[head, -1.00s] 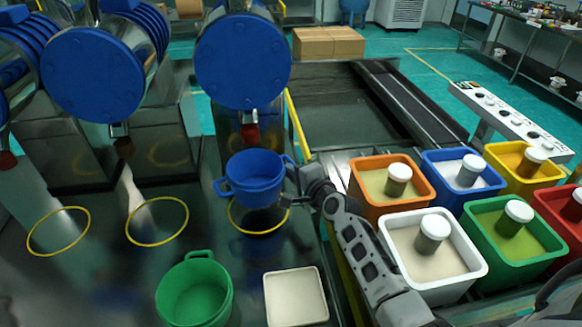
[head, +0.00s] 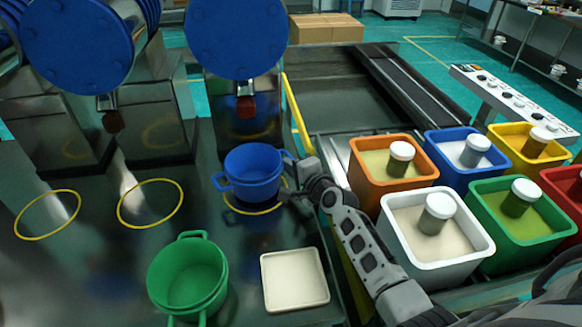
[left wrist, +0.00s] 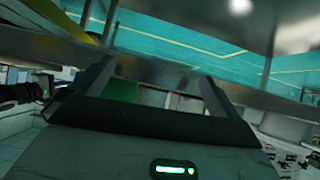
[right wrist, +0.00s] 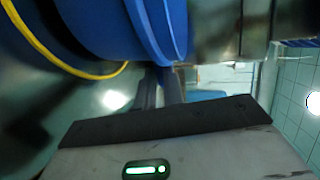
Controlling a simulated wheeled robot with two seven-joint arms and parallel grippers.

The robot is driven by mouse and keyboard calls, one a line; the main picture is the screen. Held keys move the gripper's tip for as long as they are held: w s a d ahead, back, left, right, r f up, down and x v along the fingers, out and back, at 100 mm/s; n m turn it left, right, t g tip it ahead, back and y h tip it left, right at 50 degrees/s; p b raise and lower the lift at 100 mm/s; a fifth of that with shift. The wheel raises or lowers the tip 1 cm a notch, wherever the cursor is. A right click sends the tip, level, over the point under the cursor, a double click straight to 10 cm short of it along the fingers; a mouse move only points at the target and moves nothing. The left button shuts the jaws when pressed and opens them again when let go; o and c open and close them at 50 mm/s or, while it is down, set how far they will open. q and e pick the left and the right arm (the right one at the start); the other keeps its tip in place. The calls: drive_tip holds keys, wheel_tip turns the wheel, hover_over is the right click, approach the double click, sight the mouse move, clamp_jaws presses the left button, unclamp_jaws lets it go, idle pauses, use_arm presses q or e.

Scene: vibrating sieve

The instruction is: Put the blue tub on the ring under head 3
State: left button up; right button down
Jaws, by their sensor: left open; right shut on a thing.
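The blue tub (head: 252,172) is upright under the third head (head: 236,38) and its red-tipped outlet (head: 245,107). My right gripper (head: 291,181) is shut on the tub's right-hand handle. In the right wrist view the tub (right wrist: 105,25) is close to the shut fingers (right wrist: 160,88). The yellow ring (head: 252,214) shows around the tub's front and right, its back part hidden by the tub. I cannot tell whether the tub's bottom touches the surface. My left gripper (left wrist: 155,85) is open and empty in the left wrist view, and is not in the head view.
Two empty yellow rings (head: 150,229) (head: 48,238) lie to the left. A green tub (head: 188,275) and a cream tray (head: 294,280) stand in front. Several coloured bins, including an orange one (head: 360,163) and a white one (head: 437,276), stand right beside my right arm.

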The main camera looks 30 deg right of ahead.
drive_tip(key=shift+f, duration=0.1)
drive_tip(key=shift+f+b, duration=0.5)
drive_tip(key=c, duration=1.4)
unclamp_jaws()
drive_tip(key=shift+c, duration=0.2)
